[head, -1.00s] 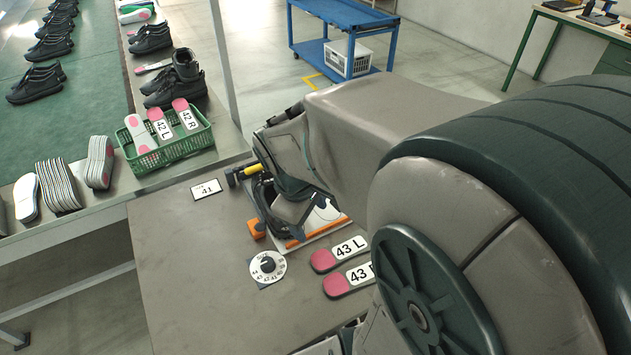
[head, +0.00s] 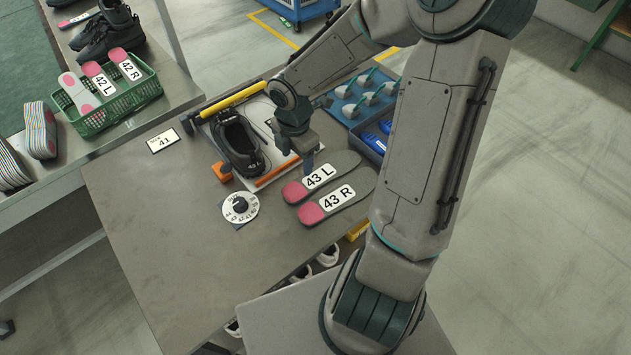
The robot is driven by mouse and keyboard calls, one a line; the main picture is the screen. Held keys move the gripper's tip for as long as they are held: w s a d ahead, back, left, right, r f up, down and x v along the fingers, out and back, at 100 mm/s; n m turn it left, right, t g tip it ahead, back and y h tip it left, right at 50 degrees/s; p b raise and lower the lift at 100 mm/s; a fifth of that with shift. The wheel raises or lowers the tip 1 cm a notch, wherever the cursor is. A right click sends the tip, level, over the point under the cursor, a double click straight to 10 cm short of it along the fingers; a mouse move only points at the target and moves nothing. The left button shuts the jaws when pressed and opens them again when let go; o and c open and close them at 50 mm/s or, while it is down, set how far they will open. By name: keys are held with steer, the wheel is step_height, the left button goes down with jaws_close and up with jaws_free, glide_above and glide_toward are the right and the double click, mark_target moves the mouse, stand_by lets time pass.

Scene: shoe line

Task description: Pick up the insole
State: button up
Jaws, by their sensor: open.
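Two grey insoles with pink heels lie flat, side by side, on the bench: the 43 L insole (head: 344,162) and, nearer, the 43 R insole (head: 354,190). My gripper (head: 308,167) points down just above the 43 L insole, near the upper edge of its label. It is open and holds nothing. Its fingertips look small here, and I cannot tell whether they touch the insole. More insoles, marked 42 L (head: 78,90) and 42 R (head: 126,66), stand in a green basket (head: 122,103) on the left conveyor side.
A black shoe (head: 238,150) sits in a fixture left of my gripper. A dial (head: 240,207) and a size 41 card (head: 163,142) lie on the bench. Blue trays (head: 350,112) stand behind the insoles. The bench's front left is clear.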

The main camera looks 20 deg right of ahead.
steer(key=b, duration=0.2)
glide_above(299, 187)
step_height(299, 187, down, 6)
steer(key=shift+d+f, duration=0.1)
steer(key=shift+f, duration=0.05)
step_height(299, 187, down, 6)
steer(key=shift+r+b, duration=0.15)
steer(key=shift+b, duration=0.4)
steer(key=c, duration=0.6)
